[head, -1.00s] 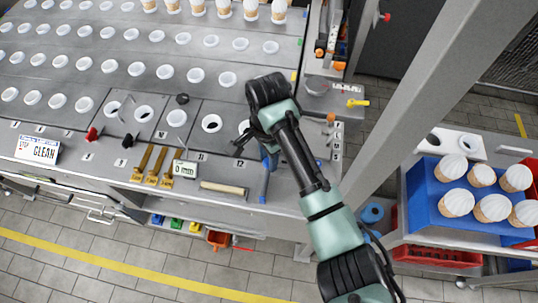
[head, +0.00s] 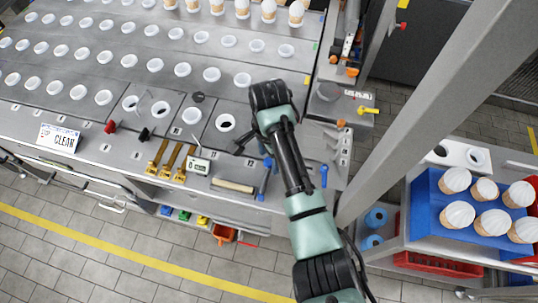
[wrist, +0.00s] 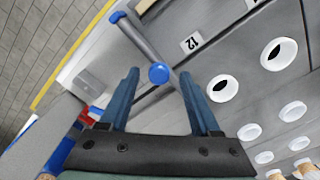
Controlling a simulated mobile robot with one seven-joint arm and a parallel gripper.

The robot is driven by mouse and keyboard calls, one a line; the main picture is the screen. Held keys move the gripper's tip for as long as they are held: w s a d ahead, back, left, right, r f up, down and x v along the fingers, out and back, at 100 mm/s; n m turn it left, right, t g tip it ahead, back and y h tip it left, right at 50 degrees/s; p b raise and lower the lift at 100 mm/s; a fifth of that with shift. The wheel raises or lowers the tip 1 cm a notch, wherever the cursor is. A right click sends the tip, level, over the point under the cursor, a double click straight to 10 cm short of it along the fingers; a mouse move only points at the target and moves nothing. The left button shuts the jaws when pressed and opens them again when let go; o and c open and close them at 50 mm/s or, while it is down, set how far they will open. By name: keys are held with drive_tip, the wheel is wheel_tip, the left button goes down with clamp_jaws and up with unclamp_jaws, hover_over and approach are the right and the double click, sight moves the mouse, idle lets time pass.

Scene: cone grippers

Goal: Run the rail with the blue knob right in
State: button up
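The blue knob (wrist: 159,73) shows in the wrist view between the tips of my gripper (wrist: 158,77). The blue fingers are open, one on each side of the knob, with gaps visible. The knob sits over a slim grey rail (wrist: 141,42) that runs diagonally, with a blue cap at its upper left end. In the head view my gripper (head: 264,158) is over the counter's front right part, and my arm hides much of that spot. I cannot tell the knob apart clearly there.
The grey counter (head: 110,60) holds rows of white-rimmed holes and cones along the back. A red knob (head: 110,127), a wooden roller (head: 233,186) and a small timer (head: 199,165) lie left of my gripper. A blue tray (head: 427,205) of cones stands at the right, past a grey post.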

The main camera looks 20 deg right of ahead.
wheel_tip(320, 180, up, 13)
drive_tip(key=p, duration=0.2)
drive_tip(key=shift+p, duration=0.3)
drive_tip(key=shift+f, duration=0.1)
idle(0.6)
